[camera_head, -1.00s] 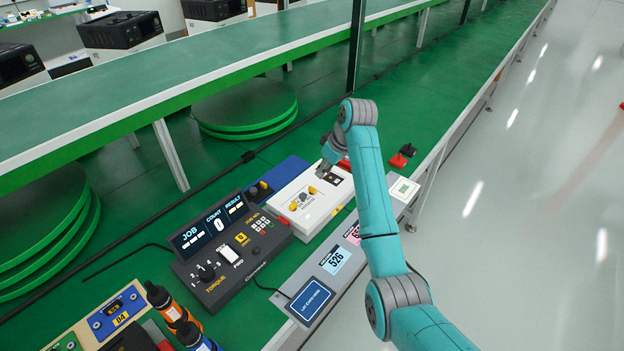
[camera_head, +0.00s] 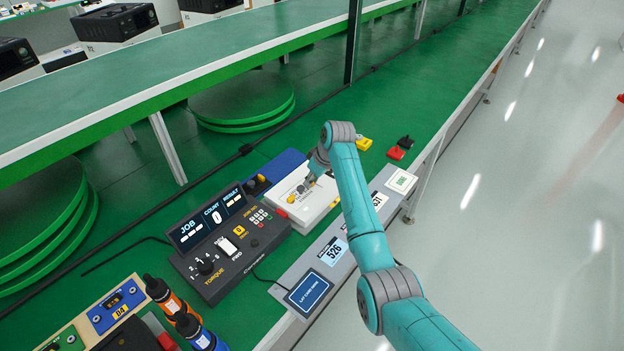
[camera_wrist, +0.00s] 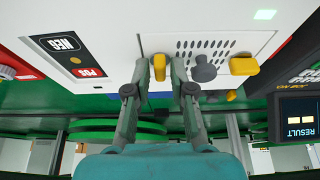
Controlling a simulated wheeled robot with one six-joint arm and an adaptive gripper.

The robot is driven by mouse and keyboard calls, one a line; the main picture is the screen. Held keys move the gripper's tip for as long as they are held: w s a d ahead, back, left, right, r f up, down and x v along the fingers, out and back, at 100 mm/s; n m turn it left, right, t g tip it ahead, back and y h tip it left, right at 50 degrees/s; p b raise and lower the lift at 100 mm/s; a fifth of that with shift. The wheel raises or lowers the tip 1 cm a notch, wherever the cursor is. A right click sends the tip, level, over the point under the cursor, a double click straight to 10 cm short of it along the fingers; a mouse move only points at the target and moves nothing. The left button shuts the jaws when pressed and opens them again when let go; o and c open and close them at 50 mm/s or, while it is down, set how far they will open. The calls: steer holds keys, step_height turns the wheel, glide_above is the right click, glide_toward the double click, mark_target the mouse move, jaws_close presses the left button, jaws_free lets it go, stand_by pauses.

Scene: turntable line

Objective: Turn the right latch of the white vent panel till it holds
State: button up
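The white vent panel (camera_head: 312,214) lies on the green bench in the head view. It fills the top of the wrist view (camera_wrist: 118,50), seen upside down, with slots and a grey knob (camera_wrist: 205,72). The right yellow latch (camera_wrist: 159,67) stands lengthwise in the wrist view; my arm hides it in the head view. The other yellow latch (camera_wrist: 243,66) lies crosswise beyond the knob. My gripper (camera_wrist: 159,68) is open, its fingertips on either side of the right latch with small gaps visible. Whether a fingertip touches it, I cannot tell. My gripper also shows over the panel in the head view (camera_head: 312,178).
A dark torque controller (camera_head: 232,250) stands left of the panel. A blue box (camera_head: 275,172) sits behind it. Yellow (camera_head: 363,144), red (camera_head: 396,153) and black pieces lie to the right. A grey strip with cards (camera_head: 333,251) runs along the front. The bench beyond is clear.

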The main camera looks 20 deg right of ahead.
jaws_close()
steer(key=shift+m, duration=0.4)
steer(key=m, duration=0.1)
steer(key=m+h, duration=0.1)
steer(key=shift+s+a+m, duration=0.1)
steer(key=shift+a+m, duration=0.1)
steer(key=shift+m, duration=0.2)
steer(key=m, duration=0.1)
steer(key=m+h, duration=0.1)
steer(key=m, duration=0.1)
steer(key=shift+a+m+t+h, duration=0.15)
steer(key=shift+m+t+h, duration=0.15)
steer(key=shift+t, duration=0.1)
steer(key=m+h, duration=0.1)
steer(key=m, duration=0.1)
steer(key=m+h, duration=0.1)
steer(key=m, duration=0.2)
steer(key=shift+a+g, duration=0.15)
steer(key=shift+g, duration=0.25)
steer(key=shift+a+m+g+h, duration=0.1)
steer(key=shift+m+g+h, duration=0.25)
steer(key=shift+m, duration=0.85)
steer(key=shift+m+g+h, duration=0.15)
steer(key=shift+m+h, duration=0.3)
steer(key=shift+m, duration=0.75)
